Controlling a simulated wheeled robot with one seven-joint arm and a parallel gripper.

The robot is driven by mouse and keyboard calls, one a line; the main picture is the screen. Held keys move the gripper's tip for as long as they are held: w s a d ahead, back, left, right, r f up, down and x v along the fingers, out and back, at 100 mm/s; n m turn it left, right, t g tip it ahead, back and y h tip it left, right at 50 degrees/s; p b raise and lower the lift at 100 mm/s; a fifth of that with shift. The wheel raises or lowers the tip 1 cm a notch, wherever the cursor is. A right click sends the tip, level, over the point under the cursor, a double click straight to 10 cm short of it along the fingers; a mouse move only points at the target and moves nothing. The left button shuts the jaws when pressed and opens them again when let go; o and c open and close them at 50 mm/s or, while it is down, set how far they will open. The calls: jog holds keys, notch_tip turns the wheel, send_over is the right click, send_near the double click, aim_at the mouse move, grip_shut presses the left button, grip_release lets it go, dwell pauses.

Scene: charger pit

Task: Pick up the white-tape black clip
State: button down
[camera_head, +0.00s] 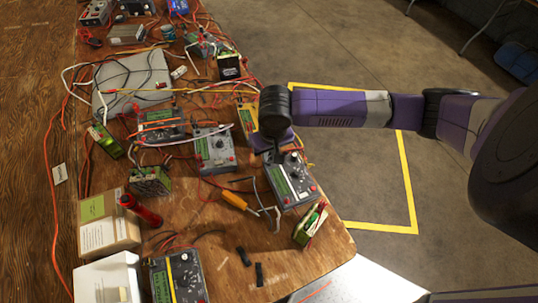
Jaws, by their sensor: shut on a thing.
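My gripper (277,153) is at the end of my purple arm, pointing down over the far edge of a grey charger (291,181) with a green label. It is shut on a small dark thing, mostly hidden by the gripper and too small to identify. I cannot make out white tape on it. Two small black pieces lie apart on the bare wood near the front of the table, one at the left (243,256) and one at the right (259,274). I cannot tell whether either has white tape.
The wooden table (325,243) is crowded with chargers, batteries and tangled cables. Another grey charger (214,150) stands left of my gripper. A red cylinder (140,210) lies by a cardboard box (108,225). Bare wood shows at the front. Yellow floor tape (408,185) marks concrete at the right.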

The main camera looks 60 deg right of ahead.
jog(key=shift+r, duration=0.1)
notch_tip(320, 180, up, 20)
jog(key=shift+b, duration=0.45)
